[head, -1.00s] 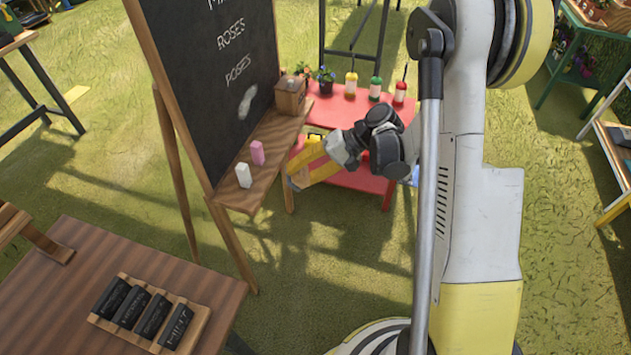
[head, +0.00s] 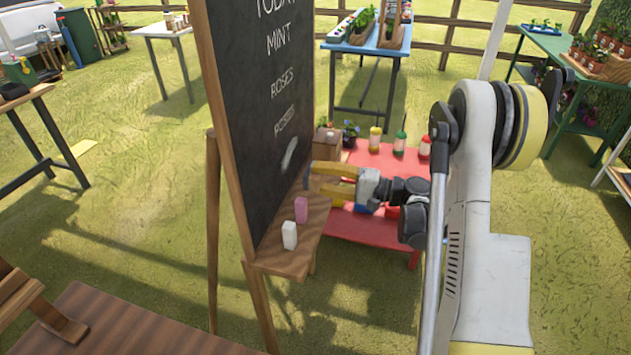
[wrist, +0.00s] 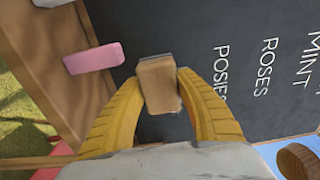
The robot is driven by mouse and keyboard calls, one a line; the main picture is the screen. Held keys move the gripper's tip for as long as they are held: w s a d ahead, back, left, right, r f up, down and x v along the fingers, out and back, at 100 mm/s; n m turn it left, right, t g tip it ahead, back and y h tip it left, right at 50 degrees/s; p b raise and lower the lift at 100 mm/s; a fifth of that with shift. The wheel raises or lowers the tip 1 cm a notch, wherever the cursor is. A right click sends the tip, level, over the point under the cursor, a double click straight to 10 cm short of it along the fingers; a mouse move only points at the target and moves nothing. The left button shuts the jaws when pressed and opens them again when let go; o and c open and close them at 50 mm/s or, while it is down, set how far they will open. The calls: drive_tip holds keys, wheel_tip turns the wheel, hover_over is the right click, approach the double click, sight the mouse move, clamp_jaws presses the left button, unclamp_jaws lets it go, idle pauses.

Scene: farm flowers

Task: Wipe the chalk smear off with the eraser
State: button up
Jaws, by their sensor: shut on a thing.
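The chalkboard (head: 262,105) stands upright on a wooden easel. The whitish chalk smear (head: 289,154) shows on its lower part, below the lettering, in the head view. My gripper (wrist: 155,88) is shut on the eraser (wrist: 156,84), a block with a wooden back and a thin dark edge on the board side. In the head view my gripper (head: 312,181) is level in front of the board, just below and right of the smear. In the wrist view the eraser and fingers hide most or all of the smear. I cannot tell whether the eraser touches the board.
A red table (head: 375,228) with several bottles stands behind my gripper.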

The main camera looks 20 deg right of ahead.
sight(281, 170)
drive_tip(key=shift+x, duration=2.6)
drive_tip(key=shift+x, duration=1)
